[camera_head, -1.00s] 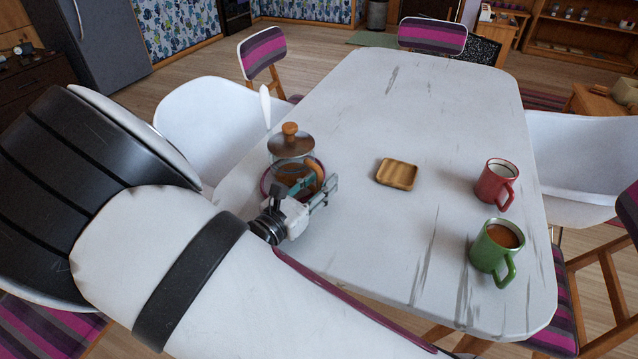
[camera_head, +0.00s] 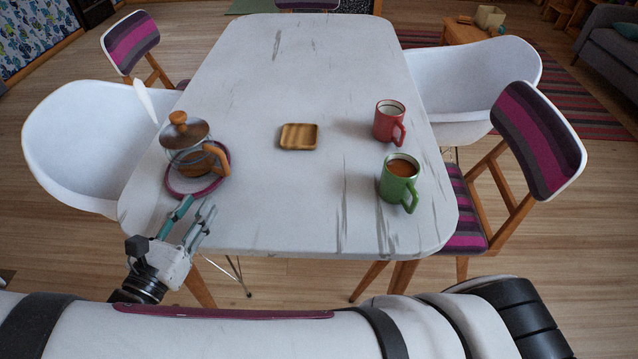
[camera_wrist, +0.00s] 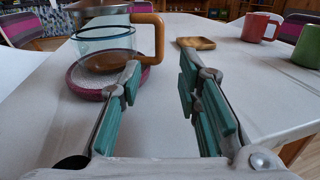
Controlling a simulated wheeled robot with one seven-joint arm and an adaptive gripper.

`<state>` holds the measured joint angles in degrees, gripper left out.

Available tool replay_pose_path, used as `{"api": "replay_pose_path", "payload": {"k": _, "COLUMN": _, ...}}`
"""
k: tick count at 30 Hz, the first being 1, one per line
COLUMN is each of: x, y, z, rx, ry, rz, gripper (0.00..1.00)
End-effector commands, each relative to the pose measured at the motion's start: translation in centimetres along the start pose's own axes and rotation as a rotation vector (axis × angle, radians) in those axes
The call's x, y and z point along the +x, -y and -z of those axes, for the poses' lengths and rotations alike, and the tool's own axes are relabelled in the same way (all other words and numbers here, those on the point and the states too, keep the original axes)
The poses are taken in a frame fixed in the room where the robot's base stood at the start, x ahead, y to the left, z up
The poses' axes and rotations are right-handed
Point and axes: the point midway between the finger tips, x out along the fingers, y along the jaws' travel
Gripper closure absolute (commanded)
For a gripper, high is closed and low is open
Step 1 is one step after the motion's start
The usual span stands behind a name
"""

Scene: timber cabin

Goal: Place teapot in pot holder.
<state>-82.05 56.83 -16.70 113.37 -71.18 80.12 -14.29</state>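The teapot (camera_head: 188,143) is glass with a metal lid, a wooden knob and a wooden handle. It stands upright on a round pot holder (camera_head: 183,190) with a purple rim, at the table's left front edge. My gripper (camera_head: 197,208) is just in front of the pot holder, apart from the handle. In the wrist view my gripper (camera_wrist: 158,82) has its green-padded fingers spread with nothing between them.
A small wooden tray (camera_head: 299,137) lies mid-table. A red mug (camera_head: 389,121) and a green mug (camera_head: 399,179) with brown drink stand at the right. The white table (camera_head: 290,205) is clear between them and my gripper. Chairs stand around it.

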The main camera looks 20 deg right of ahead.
Motion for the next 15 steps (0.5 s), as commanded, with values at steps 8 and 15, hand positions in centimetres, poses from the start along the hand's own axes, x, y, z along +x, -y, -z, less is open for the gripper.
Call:
{"api": "replay_pose_path", "payload": {"k": 8, "x": 2.9, "y": 2.7, "z": -2.3, "rx": 0.084, "ry": -0.069, "rz": 0.146, "gripper": 0.69}}
{"api": "replay_pose_path", "payload": {"k": 15, "x": 8.0, "y": 11.6, "z": -7.5, "rx": 0.341, "ry": -0.248, "rz": 0.545, "gripper": 0.69}}
